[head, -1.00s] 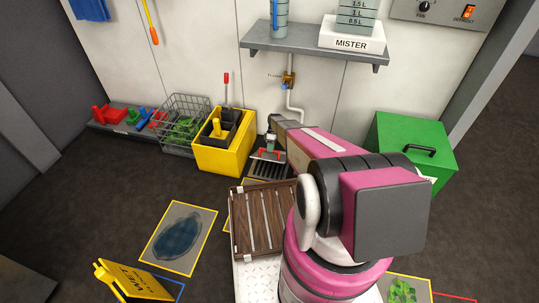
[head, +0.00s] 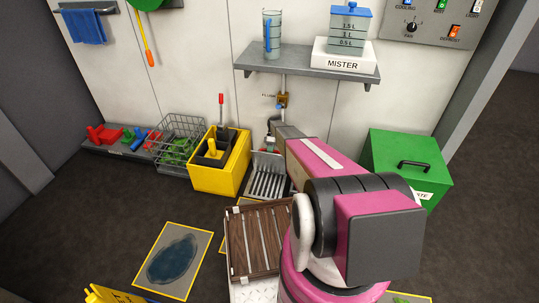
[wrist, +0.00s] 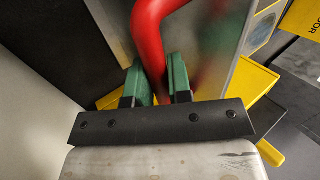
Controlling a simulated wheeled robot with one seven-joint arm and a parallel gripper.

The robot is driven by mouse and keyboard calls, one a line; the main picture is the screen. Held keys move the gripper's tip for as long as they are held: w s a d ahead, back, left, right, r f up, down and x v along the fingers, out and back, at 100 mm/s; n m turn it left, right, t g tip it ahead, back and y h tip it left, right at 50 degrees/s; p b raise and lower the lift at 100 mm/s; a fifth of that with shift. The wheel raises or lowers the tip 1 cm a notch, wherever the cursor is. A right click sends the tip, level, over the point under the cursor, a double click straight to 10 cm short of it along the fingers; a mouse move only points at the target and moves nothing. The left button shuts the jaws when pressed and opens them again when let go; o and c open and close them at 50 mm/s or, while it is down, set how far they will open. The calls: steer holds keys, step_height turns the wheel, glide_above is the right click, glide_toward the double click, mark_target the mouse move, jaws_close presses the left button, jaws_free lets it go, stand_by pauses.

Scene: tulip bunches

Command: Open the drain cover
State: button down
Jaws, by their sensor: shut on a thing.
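The drain cover (head: 266,160) is a grey metal plate with a red handle (wrist: 155,40), on the floor by the back wall. In the wrist view my gripper (wrist: 158,82) has its green fingers on both sides of the red handle, shut on it. The grey plate (wrist: 103,22) lies behind the handle. In the head view my gripper is at the far end of my pink arm, by the handle, and is partly hidden. A slotted grate (head: 268,186) shows in front of the plate. How far the cover is tilted is hard to tell.
A yellow bin (head: 219,174) stands close on the left and a green box (head: 410,160) on the right. A wooden slatted panel (head: 255,240) lies in front. The wall shelf (head: 300,62) and a pipe tap (head: 282,100) are above. Open floor shows at the left.

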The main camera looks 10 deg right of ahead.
steer(key=shift+w+d+f, duration=0.1)
steer(key=shift+w+f, duration=0.15)
steer(key=shift+w, duration=0.1)
steer(key=c, duration=1.1)
jaws_free()
steer(key=shift+r, duration=0.1)
steer(key=shift+o, duration=0.2)
steer(key=shift+s, duration=0.1)
steer(key=shift+r, duration=0.15)
steer(key=shift+r, duration=0.25)
steer(key=r, duration=0.4)
steer(key=shift+s+a, duration=0.2)
steer(key=shift+a, duration=0.1)
steer(key=s+a+r, duration=0.5)
steer(key=a+r, duration=0.1)
steer(key=a, duration=0.3)
steer(key=shift+a+r, duration=0.15)
steer(key=shift+a, duration=0.25)
